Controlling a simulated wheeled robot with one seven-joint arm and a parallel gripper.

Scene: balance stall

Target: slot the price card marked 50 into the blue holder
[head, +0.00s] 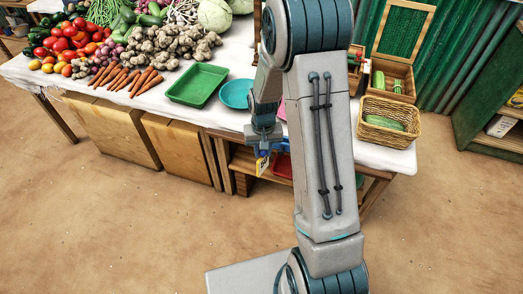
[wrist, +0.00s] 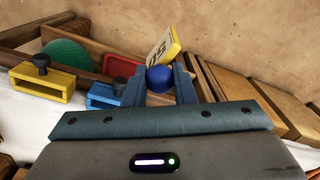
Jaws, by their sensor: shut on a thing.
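The price card marked 50 (wrist: 160,46) is pale with a yellow edge and a blue ball knob (wrist: 160,78). My gripper (wrist: 161,88) is shut on that knob, and the card sticks out tilted beyond the fingertips. In the head view my gripper (head: 263,142) hangs at the table's front edge with the card (head: 262,165) below it. The blue holder (wrist: 103,96), with a dark knob on top, stands just left of my gripper in the wrist view, partly hidden by a finger. The card is apart from it.
A yellow holder (wrist: 42,88) stands left of the blue one on the white cloth (wrist: 30,122). Below the edge, a wooden shelf (head: 243,160) holds red and green things. A green tray (head: 197,85), a teal bowl (head: 236,94) and a wicker basket (head: 388,118) stand on the table.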

